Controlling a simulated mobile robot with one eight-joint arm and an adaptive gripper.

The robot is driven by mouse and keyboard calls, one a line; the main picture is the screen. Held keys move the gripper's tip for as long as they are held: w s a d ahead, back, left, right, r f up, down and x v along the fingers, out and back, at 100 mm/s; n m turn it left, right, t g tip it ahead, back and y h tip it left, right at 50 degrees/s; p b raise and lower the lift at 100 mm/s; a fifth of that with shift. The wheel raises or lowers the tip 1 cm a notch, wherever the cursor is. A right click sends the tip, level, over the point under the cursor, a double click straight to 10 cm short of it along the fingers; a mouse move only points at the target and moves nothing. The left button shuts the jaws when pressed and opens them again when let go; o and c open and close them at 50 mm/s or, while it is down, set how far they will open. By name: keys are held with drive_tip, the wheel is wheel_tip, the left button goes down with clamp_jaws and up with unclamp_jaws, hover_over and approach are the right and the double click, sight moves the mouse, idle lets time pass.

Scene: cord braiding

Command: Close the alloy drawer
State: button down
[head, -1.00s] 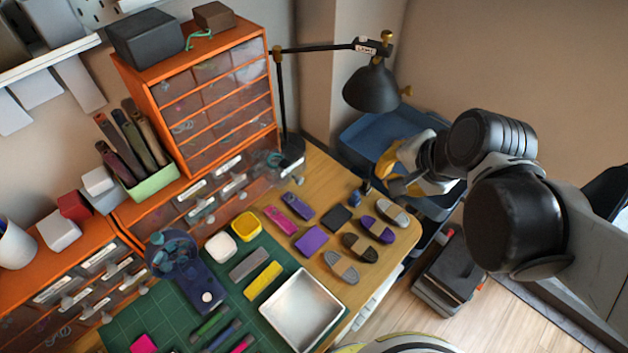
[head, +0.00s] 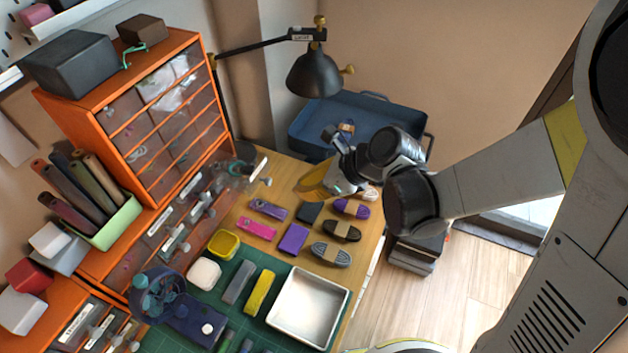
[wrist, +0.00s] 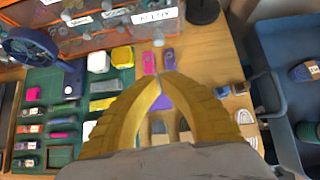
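The alloy drawer (wrist: 150,28) is clear-fronted, with a white label reading ALLOY and a pale round knob (wrist: 158,42). In the head view a drawer (head: 238,172) at the right end of the lower orange-framed row juts out over the table, with small teal and grey bits in it; I take it to be the same one. My gripper (wrist: 160,78) has yellow curved fingers whose tips meet, with nothing seen between them. It also shows in the head view (head: 303,189), over the table to the right of the drawer and apart from it.
Cord bundles (head: 331,254) and purple and pink pieces lie on the table below my gripper. A black lamp (head: 313,75) stands behind the drawer. A metal tray (head: 308,307) is at the front. A blue bin (head: 355,120) is beyond the table's far edge.

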sight(232, 171)
drive_tip(key=w+a+f+b, duration=0.2)
drive_tip(key=a+f, duration=0.1)
drive_tip(key=a, duration=0.3)
drive_tip(key=shift+w, duration=0.15)
drive_tip(key=shift+a, duration=0.15)
drive_tip(key=w+a, duration=0.1)
drive_tip(key=a, duration=0.3)
drive_tip(key=w+a, duration=0.2)
drive_tip(key=a, duration=0.1)
drive_tip(key=w+a, duration=0.1)
drive_tip(key=a, duration=0.3)
drive_tip(key=shift+w+a+b, duration=0.3)
drive_tip(key=shift+w, duration=0.1)
